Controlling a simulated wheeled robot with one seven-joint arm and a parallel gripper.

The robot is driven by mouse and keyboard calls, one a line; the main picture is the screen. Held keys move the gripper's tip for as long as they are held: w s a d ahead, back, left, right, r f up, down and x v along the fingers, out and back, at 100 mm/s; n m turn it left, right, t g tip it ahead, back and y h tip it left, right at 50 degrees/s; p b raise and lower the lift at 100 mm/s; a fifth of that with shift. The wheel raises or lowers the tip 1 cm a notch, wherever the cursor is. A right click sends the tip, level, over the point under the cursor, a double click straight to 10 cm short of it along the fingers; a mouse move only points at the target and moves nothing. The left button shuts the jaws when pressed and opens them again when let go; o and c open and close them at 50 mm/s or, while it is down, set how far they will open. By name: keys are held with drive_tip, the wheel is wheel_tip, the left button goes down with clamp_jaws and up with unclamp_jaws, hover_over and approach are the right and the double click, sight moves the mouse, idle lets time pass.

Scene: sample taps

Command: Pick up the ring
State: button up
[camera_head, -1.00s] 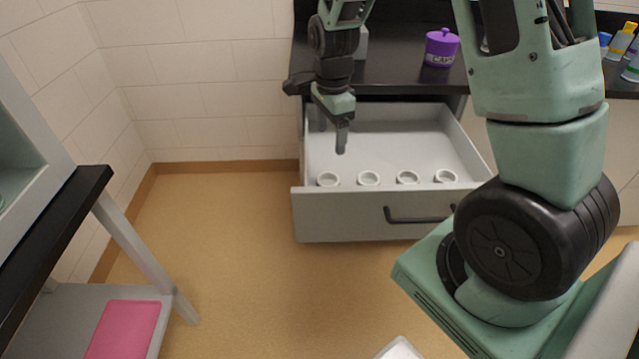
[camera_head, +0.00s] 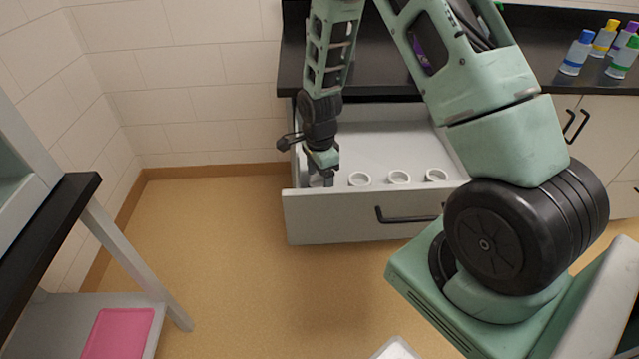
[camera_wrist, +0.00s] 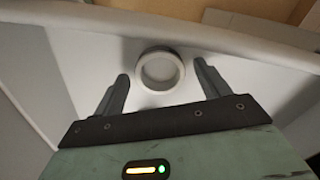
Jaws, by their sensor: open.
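Several white rings lie in a row in the open drawer (camera_head: 300,213), near its front wall. In the head view, one ring (camera_head: 359,179) stands just right of my gripper (camera_head: 320,181), with others further right. The leftmost ring is mostly hidden behind my gripper there. In the wrist view, a ring (camera_wrist: 160,88) lies on the drawer floor between the two fingertips of my gripper (camera_wrist: 162,82). The fingers are open, one on each side, with a visible gap to the ring. The ring is not held.
The drawer's front wall is close to my gripper. A black countertop (camera_head: 375,75) overhangs the drawer's back and bears several bottles (camera_head: 577,52) at the right. A shelf unit with a pink tray (camera_head: 118,334) stands at the left. The floor between is clear.

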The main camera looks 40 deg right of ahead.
drive_tip(key=shift+f, duration=0.1)
drive_tip(key=c, duration=1)
drive_tip(key=shift+c, duration=0.2)
